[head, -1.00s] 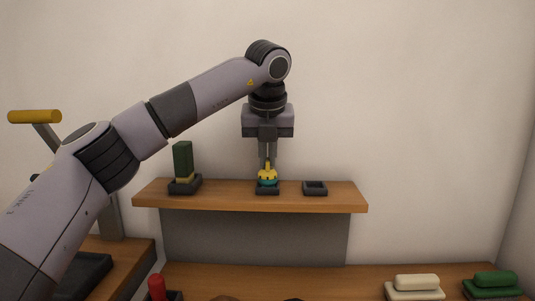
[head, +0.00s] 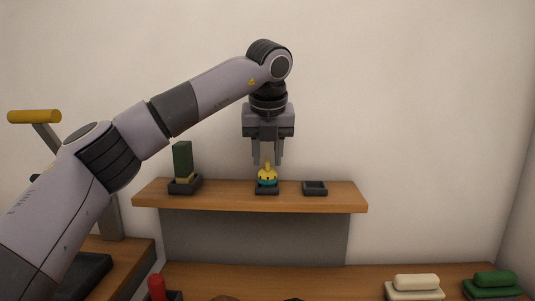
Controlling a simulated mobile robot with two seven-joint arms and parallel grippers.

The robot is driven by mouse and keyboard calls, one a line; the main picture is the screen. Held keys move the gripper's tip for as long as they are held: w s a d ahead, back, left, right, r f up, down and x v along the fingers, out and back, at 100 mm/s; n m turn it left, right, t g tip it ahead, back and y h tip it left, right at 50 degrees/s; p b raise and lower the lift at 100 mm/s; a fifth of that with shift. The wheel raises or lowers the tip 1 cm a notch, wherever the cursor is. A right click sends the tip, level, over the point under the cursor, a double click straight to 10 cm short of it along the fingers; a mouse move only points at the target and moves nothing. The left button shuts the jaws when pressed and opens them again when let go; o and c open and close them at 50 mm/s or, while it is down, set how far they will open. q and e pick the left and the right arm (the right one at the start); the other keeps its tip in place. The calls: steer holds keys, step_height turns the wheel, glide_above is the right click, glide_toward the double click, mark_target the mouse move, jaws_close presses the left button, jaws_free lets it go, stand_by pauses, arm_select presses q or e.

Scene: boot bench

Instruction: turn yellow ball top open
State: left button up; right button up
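The yellow ball top (head: 267,174) sits on a teal lower half (head: 267,183) in a small dark holder (head: 267,190) on the wooden shelf. A small yellow knob stands up from the top. My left gripper (head: 267,162) points straight down over it. Its two fingers are spread apart, one on each side of the knob, and do not appear to touch it. Whether the top has turned on the lower half is too small to tell. My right gripper is not in view.
On the shelf (head: 225,201), a dark green block (head: 182,158) stands in a holder at the left and an empty dark holder (head: 315,188) sits at the right. Below are a red-topped object (head: 156,286), a cream brush (head: 415,285) and a green brush (head: 494,283).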

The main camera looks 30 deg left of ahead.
arm_select(q)
steer(key=v, duration=0.7)
stand_by(0.5)
